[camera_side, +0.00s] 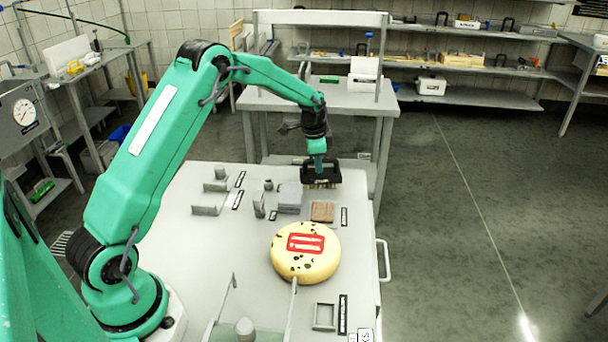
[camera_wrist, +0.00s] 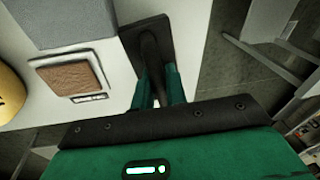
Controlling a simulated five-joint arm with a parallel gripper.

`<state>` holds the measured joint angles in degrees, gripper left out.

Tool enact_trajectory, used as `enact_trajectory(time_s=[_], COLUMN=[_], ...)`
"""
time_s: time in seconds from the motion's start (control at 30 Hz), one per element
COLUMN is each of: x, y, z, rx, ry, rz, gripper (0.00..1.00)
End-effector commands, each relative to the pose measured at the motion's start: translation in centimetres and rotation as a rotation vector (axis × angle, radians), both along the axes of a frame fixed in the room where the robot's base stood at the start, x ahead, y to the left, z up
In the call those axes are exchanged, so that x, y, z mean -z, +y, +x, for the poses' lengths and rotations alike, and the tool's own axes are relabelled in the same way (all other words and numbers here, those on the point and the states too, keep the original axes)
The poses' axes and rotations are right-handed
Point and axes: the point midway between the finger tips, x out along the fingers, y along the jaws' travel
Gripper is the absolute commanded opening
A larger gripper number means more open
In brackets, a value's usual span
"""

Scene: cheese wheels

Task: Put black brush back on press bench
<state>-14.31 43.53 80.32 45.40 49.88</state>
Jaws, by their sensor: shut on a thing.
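The black brush (camera_side: 321,172) is near the far right edge of a light grey work table, with pale bristles facing down. My gripper (camera_side: 319,158) is above it and shut on its handle. In the wrist view my gripper's green fingers (camera_wrist: 160,85) close on the handle of the black brush (camera_wrist: 147,27). Whether the bristles touch the table surface is hard to tell. The press bench (camera_side: 350,97) may be the grey bench with a raised shelf behind the table; no label confirms this.
A cheese wheel (camera_side: 306,252) with a red mark lies on the table (camera_side: 240,275). A brown block (camera_side: 322,211) and a grey block (camera_side: 289,196) stand near the brush, with small grey fixtures to the left. Shelves (camera_side: 470,65) line the back wall. Open floor lies right.

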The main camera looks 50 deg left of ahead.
Motion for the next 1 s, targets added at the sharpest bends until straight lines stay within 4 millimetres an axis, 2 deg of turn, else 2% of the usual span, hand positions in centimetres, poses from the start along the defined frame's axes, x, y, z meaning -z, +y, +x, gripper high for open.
enact_trajectory(time_s=[0.17, 0.2, 0.3, 0.73, 1.0], x=[0.3, 0.3, 0.3, -0.1, -2.7], y=[0.0, 0.0, 0.0, 0.0, -0.1], z=[0.0, 0.0, 0.0, 0.0, -0.4], rx=[0.000, 0.000, 0.000, 0.000, 0.000], ry=[-0.001, -0.001, -0.001, -0.001, -0.003], rz=[0.000, 0.000, 0.001, 0.001, 0.000], gripper=[0.00, 0.20, 0.36, 0.36, 0.36])
